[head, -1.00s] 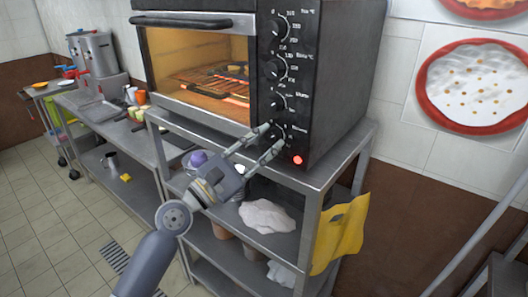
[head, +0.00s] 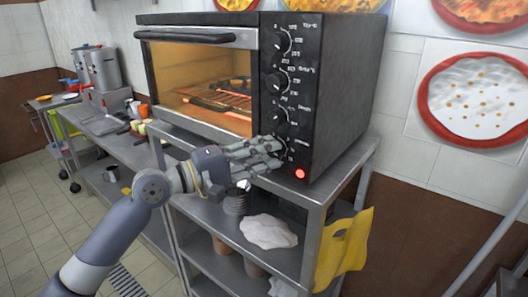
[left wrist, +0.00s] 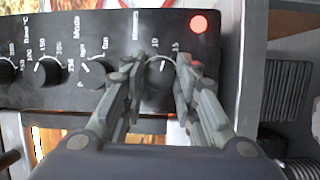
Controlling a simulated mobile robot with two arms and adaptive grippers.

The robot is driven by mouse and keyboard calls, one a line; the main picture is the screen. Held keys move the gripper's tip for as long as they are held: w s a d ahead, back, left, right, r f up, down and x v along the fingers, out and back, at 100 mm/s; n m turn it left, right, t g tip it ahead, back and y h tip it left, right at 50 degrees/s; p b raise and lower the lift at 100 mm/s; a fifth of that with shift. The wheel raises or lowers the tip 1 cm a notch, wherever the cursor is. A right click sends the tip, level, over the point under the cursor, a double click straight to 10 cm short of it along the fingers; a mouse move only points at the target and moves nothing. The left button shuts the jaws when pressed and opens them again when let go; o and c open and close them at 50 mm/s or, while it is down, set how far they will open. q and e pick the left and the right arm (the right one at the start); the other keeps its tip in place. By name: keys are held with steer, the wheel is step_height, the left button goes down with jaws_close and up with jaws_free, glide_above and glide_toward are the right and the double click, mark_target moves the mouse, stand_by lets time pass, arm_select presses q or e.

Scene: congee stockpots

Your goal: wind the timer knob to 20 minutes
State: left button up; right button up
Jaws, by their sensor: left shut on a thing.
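The timer knob (left wrist: 159,82) is the lowest knob on the black oven's (head: 339,105) control panel, beside the red lamp (head: 300,174). My left gripper (head: 279,153) reaches it from the front left. In the left wrist view the two fingers (left wrist: 157,85) are shut on the knob's sides. The knob's pale pointer line shows between the fingers, towards the scale with printed 10 and 15; its exact reading is unclear. In the head view the fingers hide most of the knob. My right gripper is not in view.
Other knobs (head: 278,115) sit in a column above the timer knob. The oven stands on a metal rack (head: 318,190) with a yellow cloth (head: 345,242) hanging at its right. A steel counter (head: 115,160) with stockpots (head: 102,69) stands at the left.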

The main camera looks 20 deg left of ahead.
arm_select(q)
steer(key=m+y+p, duration=0.1)
steer(key=m+p, duration=0.2)
steer(key=m+g+y+p, duration=0.1)
steer(key=m+y+p, duration=0.1)
steer(key=m+p, duration=0.1)
steer(key=m+y+p, duration=0.1)
steer(key=m+p, duration=0.2)
steer(key=p, duration=0.2)
steer(key=shift+d+r+g+y, duration=0.15)
steer(key=shift+r+g+y, duration=0.15)
stand_by(0.4)
steer(key=o, duration=1.1)
steer(key=shift+c, duration=0.2)
